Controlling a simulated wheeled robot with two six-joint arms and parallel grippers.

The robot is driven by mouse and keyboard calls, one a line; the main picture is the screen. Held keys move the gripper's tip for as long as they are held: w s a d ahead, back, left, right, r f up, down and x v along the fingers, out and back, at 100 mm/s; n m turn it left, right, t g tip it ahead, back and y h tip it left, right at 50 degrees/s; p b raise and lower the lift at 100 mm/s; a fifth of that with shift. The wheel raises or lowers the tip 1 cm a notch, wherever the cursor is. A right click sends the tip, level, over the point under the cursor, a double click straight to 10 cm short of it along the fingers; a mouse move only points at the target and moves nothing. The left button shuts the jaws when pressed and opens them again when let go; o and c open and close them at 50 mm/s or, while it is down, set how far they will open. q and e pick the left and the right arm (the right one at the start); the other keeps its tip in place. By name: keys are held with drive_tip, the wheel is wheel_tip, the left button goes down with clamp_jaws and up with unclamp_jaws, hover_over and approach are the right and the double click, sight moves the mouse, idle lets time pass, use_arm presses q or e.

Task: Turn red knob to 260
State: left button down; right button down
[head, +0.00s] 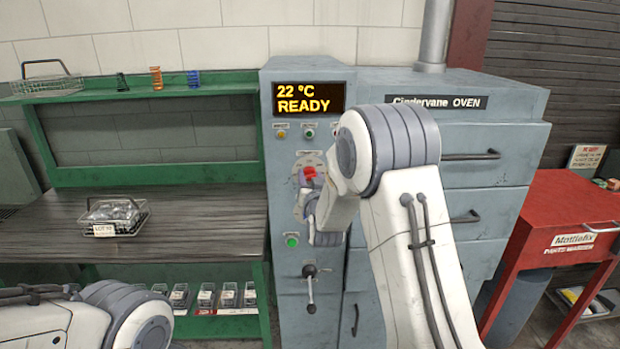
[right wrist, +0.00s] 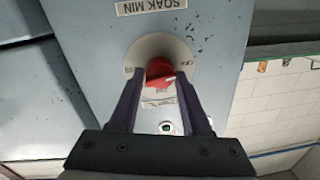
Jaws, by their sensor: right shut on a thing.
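The red knob (head: 308,174) sits on the grey control panel of the oven, below the lit display (head: 310,98) that reads "22 °C READY". My right gripper (head: 312,178) is at the knob, and its arm hides much of the dial. In the right wrist view the two dark fingers of my right gripper (right wrist: 159,86) are shut on the sides of the red knob (right wrist: 160,70). A pale round dial plate (right wrist: 152,46) surrounds the knob; its numbers are too small to read surely. My left arm shows at the lower left, but its gripper is out of view.
A green button (head: 292,241) and a black lever (head: 310,271) sit lower on the panel. Oven drawers with handles (head: 470,156) are to the right. A workbench (head: 190,225) with a wire basket (head: 114,216) stands left, a red cart (head: 560,205) at far right.

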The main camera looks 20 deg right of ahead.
drive_tip(key=m+b, duration=0.7)
drive_tip(key=b, duration=0.2)
drive_tip(key=f+m+h+b, duration=0.1)
drive_tip(key=m+b, duration=0.7)
drive_tip(key=b, duration=0.2)
drive_tip(key=m+b, duration=0.7)
drive_tip(key=b, duration=0.2)
drive_tip(key=shift+f+m+h, duration=0.2)
drive_tip(key=shift+m+h, duration=0.1)
drive_tip(key=shift+m, duration=0.1)
drive_tip(key=m+b, duration=0.2)
drive_tip(key=shift+m, duration=0.4)
drive_tip(key=m+b, duration=0.1)
drive_tip(key=m, duration=0.4)
drive_tip(key=shift+a+r+m+h+b, duration=0.2)
drive_tip(key=shift+m+h+b, duration=0.1)
drive_tip(key=shift+b, duration=0.1)
